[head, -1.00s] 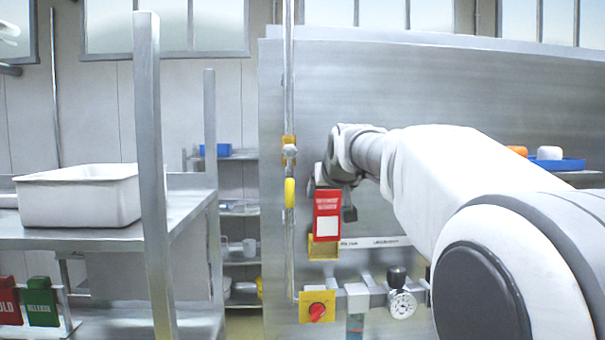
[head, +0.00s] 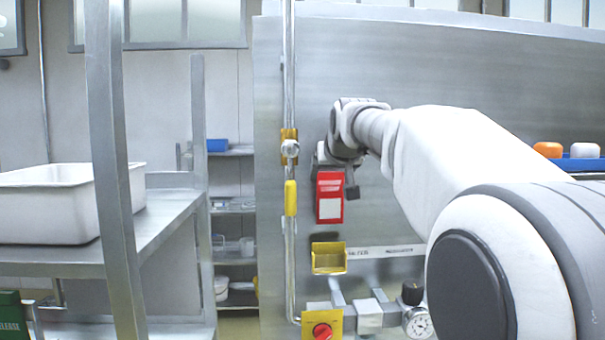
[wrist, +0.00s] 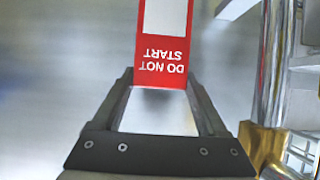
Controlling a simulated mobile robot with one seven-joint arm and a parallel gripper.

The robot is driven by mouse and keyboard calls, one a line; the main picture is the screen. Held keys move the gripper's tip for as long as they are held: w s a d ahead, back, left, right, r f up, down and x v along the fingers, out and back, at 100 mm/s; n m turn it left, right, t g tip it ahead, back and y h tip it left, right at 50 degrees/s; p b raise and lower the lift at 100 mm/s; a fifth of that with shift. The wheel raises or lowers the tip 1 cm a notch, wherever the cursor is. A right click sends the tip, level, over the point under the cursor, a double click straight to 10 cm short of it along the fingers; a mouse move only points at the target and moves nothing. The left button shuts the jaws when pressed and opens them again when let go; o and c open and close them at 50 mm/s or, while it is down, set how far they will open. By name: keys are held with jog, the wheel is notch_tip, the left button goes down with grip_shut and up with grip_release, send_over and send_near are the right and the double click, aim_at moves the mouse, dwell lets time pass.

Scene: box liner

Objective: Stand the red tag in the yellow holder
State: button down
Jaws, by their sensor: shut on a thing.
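The red tag (head: 329,187), with a white panel, hangs upright from my gripper (head: 329,168) in front of the steel panel. In the wrist view, the tag (wrist: 163,72) reads "DO NOT START" upside down and sits between the fingertips of my gripper (wrist: 160,82), which is shut on it. The yellow holder (head: 328,262) is an open-topped box on the steel panel, directly below the tag in the head view. A clear gap shows between the tag's lower edge and the holder. The holder is not recognisable in the wrist view.
A vertical pipe with a yellow handle (head: 290,198) runs left of the tag. Below the holder are a red knob on a yellow plate (head: 322,329) and a gauge (head: 418,323). A white tub (head: 50,205) stands on the left bench.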

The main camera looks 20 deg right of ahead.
aim_at(330, 216)
jog(key=shift+f+b, duration=3.75)
jog(key=shift+f, duration=0.95)
grip_release()
jog(key=b+v, duration=0.2)
jog(key=v, duration=1.6)
jog(key=shift+w+a, duration=0.1)
jog(key=s+a+f+g+y, duration=0.1)
jog(key=s+a+f+g, duration=0.1)
jog(key=s+f, duration=0.4)
jog(key=s+a+f+n+g, duration=0.1)
jog(key=s+f, duration=0.6)
jog(key=f, duration=1)
jog(key=s+a+f+n+g+y, duration=0.1)
jog(key=s+a+f+g, duration=0.2)
jog(key=f, duration=0.9)
jog(key=s+a, duration=0.2)
jog(key=s, duration=0.2)
jog(key=shift+a+f+y, duration=0.15)
jog(key=shift+a+y, duration=0.15)
